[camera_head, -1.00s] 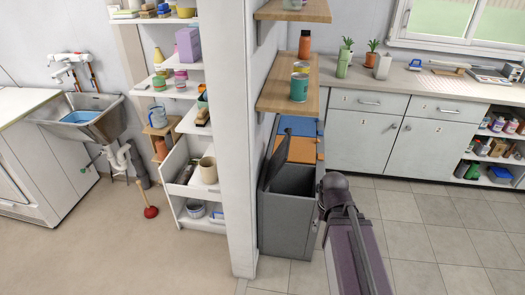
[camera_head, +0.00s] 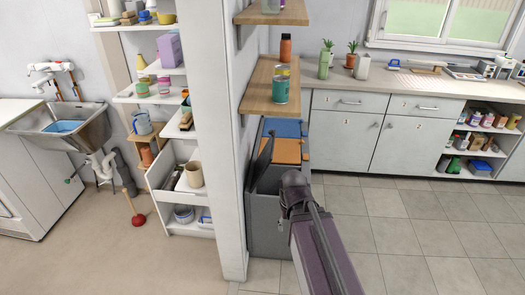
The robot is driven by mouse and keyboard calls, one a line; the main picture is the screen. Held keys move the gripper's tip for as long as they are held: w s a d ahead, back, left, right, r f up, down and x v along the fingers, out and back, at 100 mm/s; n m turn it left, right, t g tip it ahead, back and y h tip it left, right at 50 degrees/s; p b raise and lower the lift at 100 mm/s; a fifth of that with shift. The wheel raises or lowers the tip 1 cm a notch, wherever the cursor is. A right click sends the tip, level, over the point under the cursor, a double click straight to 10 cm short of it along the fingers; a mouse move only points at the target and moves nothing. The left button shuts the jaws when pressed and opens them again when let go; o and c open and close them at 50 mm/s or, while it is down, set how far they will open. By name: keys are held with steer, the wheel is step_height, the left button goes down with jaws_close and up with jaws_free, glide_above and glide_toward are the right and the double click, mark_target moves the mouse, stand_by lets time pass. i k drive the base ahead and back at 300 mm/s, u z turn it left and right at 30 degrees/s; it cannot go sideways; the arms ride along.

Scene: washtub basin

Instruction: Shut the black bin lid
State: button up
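The grey bin (camera_head: 264,228) stands on the floor behind the end of a white partition wall. Its black lid (camera_head: 263,160) is open and stands up steeply, tilted, on the left side of the bin. The bin's dark opening (camera_head: 270,181) is partly visible. My arm comes up from the bottom right and its dark joint covers the right part of the bin. My gripper cannot be made out; it is hidden behind my arm or out of the picture.
Blue (camera_head: 285,128) and orange (camera_head: 287,150) bin lids are behind the grey bin, both down. A wooden shelf (camera_head: 262,100) with cans juts from the partition wall (camera_head: 217,150) above the bins. Grey cabinets (camera_head: 345,140) stand behind. The tiled floor (camera_head: 410,235) at right is clear.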

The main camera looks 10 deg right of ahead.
mark_target(265, 158)
steer(key=z, duration=0.05)
steer(key=i, duration=1)
steer(key=u, duration=0.1)
steer(key=k, duration=0.5)
steer(key=z, duration=0.75)
steer(key=i, duration=0.1)
steer(key=u, duration=0.25)
